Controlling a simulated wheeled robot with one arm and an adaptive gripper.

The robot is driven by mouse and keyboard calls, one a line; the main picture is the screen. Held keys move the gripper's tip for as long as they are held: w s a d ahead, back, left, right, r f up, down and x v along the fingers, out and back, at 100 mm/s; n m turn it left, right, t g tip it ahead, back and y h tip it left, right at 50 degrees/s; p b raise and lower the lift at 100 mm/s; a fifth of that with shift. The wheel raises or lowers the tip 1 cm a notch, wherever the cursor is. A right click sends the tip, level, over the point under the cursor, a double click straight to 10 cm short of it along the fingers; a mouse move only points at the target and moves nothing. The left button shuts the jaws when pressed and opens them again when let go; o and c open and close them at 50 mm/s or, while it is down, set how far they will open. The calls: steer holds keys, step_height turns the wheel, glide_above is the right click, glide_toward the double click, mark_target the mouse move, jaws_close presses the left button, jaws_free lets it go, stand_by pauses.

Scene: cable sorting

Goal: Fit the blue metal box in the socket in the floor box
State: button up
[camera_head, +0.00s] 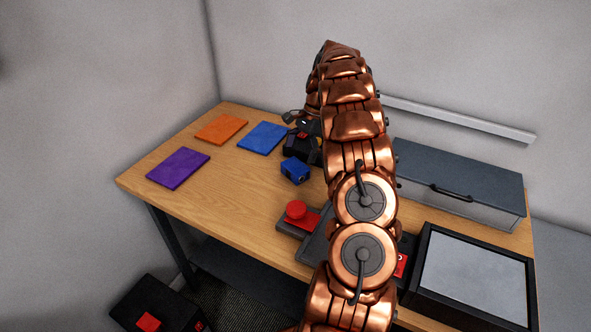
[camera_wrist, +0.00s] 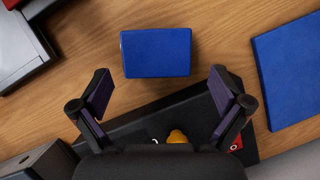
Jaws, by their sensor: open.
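The blue metal box (camera_head: 295,170) lies on the wooden table, left of my arm. In the wrist view the blue metal box (camera_wrist: 157,52) is just above the gap between my fingertips, clear of both. My gripper (camera_wrist: 162,90) is open and empty, its purple-padded fingers spread wide. In the head view my gripper is mostly hidden by my arm. The floor box (camera_head: 150,303) seems to be the black box on the floor at the lower left, with a red square on it; its socket is not clear from here.
A blue mat (camera_head: 262,138) lies left of the box, near an orange mat (camera_head: 221,129) and a purple mat (camera_head: 178,168). A black object (camera_wrist: 130,125) lies close behind the box. A red button (camera_head: 297,210), a grey cabinet (camera_head: 460,180) and a framed panel (camera_head: 475,275) also occupy the table.

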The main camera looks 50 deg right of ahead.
mark_target(296, 165)
steer(key=shift+s+p+x, duration=0.15)
steer(key=shift+p+x, duration=0.3)
steer(key=shift+x, duration=0.3)
steer(key=shift+s+p+x, duration=0.1)
steer(key=shift+p+x, duration=0.35)
steer(key=shift+x, duration=0.35)
steer(key=shift+p+x, duration=0.3)
steer(key=shift+x, duration=1.1)
steer(key=shift+c, duration=0.3)
steer(key=c, duration=1.2)
steer(key=shift+r+b, duration=1.5)
steer(key=shift+r, duration=3.6)
